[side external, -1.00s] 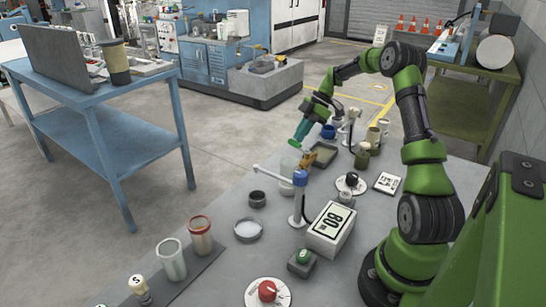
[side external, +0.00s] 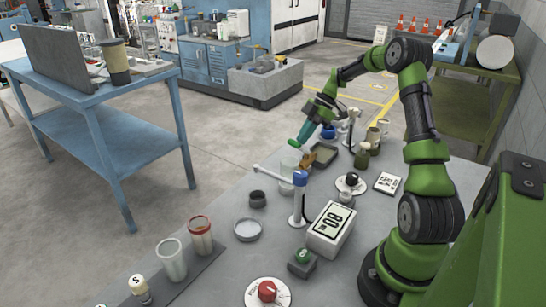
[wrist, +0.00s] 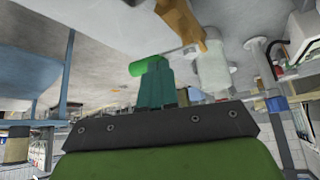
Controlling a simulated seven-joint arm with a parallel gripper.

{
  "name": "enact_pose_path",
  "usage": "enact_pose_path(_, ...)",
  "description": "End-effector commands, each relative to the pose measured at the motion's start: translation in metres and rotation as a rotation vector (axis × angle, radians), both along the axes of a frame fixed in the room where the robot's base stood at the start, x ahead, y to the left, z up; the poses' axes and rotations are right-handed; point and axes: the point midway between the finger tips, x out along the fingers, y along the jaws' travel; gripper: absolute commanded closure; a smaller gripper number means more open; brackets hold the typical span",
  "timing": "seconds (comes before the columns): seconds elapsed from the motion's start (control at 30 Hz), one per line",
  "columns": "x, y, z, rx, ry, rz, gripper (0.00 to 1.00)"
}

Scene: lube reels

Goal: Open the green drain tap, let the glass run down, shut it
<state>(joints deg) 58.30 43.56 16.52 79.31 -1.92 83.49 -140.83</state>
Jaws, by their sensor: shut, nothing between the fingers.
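The green tap handle (side external: 294,143) sits above the clear glass (side external: 289,166) at the far end of the grey bench. In the wrist view the green handle (wrist: 150,66) lies just beyond my fingertips. My gripper (side external: 303,137) has teal fingers, shut and empty, beside the handle; whether they touch it is unclear. The fingers (wrist: 158,66) also show close together in the wrist view. A tan-orange block (side external: 308,160) is near the glass. The liquid level in the glass is too faint to tell.
A blue-topped stand (side external: 300,196) with a side arm is in front of the glass. A white display box (side external: 330,230) reads 80. Cups and a dark tray (side external: 323,153) crowd the far right; the near middle holds a shallow dish (side external: 248,229).

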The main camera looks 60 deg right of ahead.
Motion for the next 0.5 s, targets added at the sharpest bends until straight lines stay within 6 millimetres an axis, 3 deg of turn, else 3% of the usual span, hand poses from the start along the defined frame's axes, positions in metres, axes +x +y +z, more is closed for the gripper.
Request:
enact_pose_path(0.17,-0.002,-0.010,0.015,-0.004,-0.003,-0.002,1.00)
enact_pose_path(0.5,-0.012,-0.053,0.080,-0.004,-0.003,-0.003,1.00)
